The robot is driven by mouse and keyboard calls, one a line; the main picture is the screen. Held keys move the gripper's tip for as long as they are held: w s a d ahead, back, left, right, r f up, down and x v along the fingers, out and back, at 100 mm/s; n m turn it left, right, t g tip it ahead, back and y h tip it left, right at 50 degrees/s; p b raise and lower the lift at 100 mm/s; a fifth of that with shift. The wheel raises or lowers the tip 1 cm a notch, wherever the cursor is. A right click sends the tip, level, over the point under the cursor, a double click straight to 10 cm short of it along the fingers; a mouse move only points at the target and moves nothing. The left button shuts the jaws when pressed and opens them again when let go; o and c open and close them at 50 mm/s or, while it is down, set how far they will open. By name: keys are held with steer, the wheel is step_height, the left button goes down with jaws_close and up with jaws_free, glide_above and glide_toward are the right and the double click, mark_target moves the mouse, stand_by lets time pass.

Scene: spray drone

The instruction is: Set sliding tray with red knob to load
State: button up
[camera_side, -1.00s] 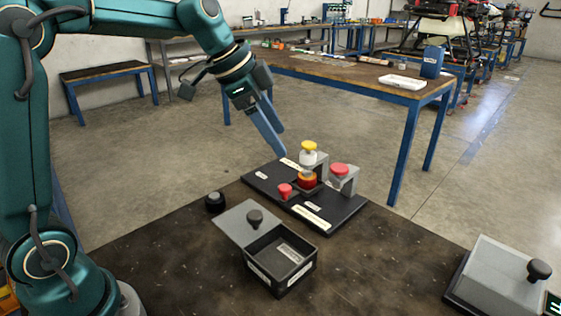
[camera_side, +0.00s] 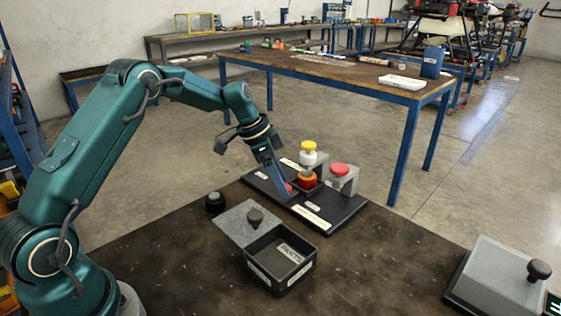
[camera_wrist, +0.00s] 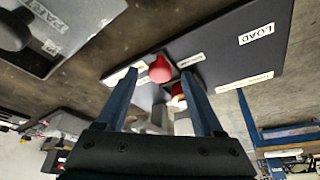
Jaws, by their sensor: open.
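The sliding tray's red knob (camera_wrist: 160,69) shows in the wrist view between my two fingertips. In the side view the knob (camera_side: 288,188) is partly hidden by my gripper (camera_side: 281,193), whose fingers are down at it. My gripper (camera_wrist: 158,75) is open, its blue fingers on either side of the knob; contact cannot be told. The tray (camera_side: 319,186) carries a red-orange jar (camera_side: 307,180) on a black base plate (camera_side: 340,212). A LOAD label (camera_wrist: 256,34) lies on the plate, to the right of the knob in the wrist view.
A white bottle with a yellow cap (camera_side: 309,155) and a grey block with a red top (camera_side: 341,174) stand close by the tray. An open box (camera_side: 283,272) with a sliding grey lid (camera_side: 238,222) is in front. A grey knobbed box (camera_side: 500,275) stands right.

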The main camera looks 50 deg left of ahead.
steer(key=shift+f, duration=0.15)
jaws_close()
stand_by(1.4)
